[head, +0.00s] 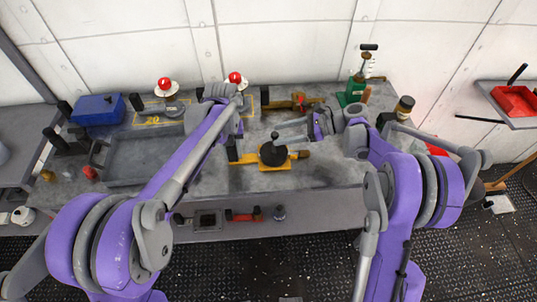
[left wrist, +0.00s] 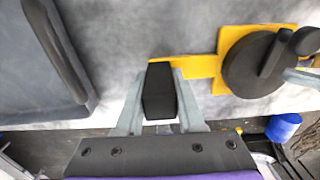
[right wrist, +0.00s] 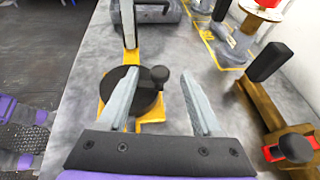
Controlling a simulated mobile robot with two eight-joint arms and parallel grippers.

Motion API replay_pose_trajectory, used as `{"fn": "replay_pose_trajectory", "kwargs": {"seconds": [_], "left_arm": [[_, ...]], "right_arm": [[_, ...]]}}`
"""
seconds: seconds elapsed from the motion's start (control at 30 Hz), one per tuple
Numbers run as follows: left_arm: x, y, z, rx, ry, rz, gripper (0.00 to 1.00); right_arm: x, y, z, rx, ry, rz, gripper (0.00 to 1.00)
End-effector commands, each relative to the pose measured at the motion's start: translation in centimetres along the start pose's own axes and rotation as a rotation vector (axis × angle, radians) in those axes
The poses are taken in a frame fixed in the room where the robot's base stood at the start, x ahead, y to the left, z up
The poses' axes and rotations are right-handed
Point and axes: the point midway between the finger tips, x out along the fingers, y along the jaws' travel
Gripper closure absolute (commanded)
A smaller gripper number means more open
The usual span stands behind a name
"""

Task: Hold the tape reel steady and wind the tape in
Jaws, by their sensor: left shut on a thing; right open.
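The tape reel is a dark round disc (head: 272,154) on a yellow frame (head: 247,159), near the front of the grey bench. A black knob (right wrist: 159,74) stands up near the disc's rim. My left gripper (left wrist: 160,72) is shut on the upright black handle (left wrist: 160,95) at the end of the frame's yellow arm. The disc also shows in the left wrist view (left wrist: 250,70), right of that gripper. My right gripper (right wrist: 160,78) is open above the reel. In its view the knob appears between the fingertips; I cannot tell whether they touch it.
A grey tray (head: 140,172) lies left of the reel, with a blue box (head: 98,109) behind it. Red-topped devices (head: 165,86) stand at the back. A brown tool with a black handle (right wrist: 268,62) lies near my right gripper. A green device (head: 353,92) stands back right.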

Motion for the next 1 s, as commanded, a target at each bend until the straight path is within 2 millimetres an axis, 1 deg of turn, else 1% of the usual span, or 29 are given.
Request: {"fn": "replay_pose_trajectory", "kwargs": {"seconds": [0.03,0.2,0.3,0.4,0.57,1.0], "left_arm": [[0.0,0.0,0.0,-0.001,-0.001,0.0,1.0],[0.0,0.0,0.0,-0.001,-0.001,0.0,1.0],[0.0,0.0,0.0,-0.001,-0.001,0.0,1.0],[0.0,0.0,0.0,-0.001,-0.001,0.0,1.0],[0.0,0.0,0.0,-0.001,-0.001,0.0,1.0],[0.0,0.0,0.0,-0.001,-0.001,0.0,1.0]], "right_arm": [[-1.3,-0.1,0.0,0.001,0.001,-0.005,0.33],[-5.0,-0.1,-0.1,0.001,0.001,-0.004,0.33],[-6.8,-0.1,0.0,0.0,0.0,-0.003,0.33],[-8.1,-0.1,0.0,0.0,0.0,-0.002,0.33],[-9.2,0.0,0.2,-0.001,0.0,0.001,0.33],[-10.9,0.0,4.1,-0.001,0.0,0.001,0.33]]}}
